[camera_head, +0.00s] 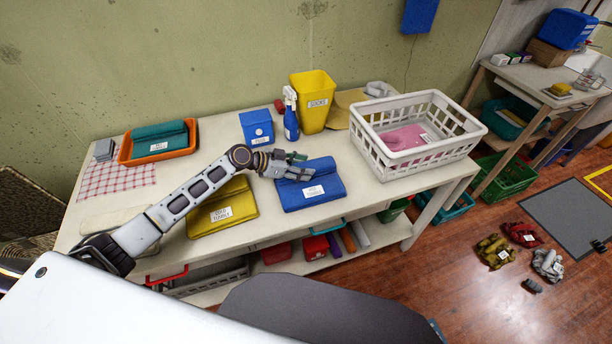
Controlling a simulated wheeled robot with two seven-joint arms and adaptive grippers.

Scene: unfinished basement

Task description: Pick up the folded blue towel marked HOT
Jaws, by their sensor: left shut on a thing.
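The folded blue towel (322,192) is in the middle front of the white table, with a white label on its front face. The label's print is too small to read surely. My left gripper (298,166) reaches in from the left and is shut on the towel's far edge. Its fingers cover part of that edge. The towel seems to lie on or just above the tabletop; I cannot tell which. My right gripper is not in view.
A mustard folded towel (232,203) lies left of the blue one, under my forearm. A white basket (378,160) with pink cloth stands to the right. An orange tray (128,151) is farther left.

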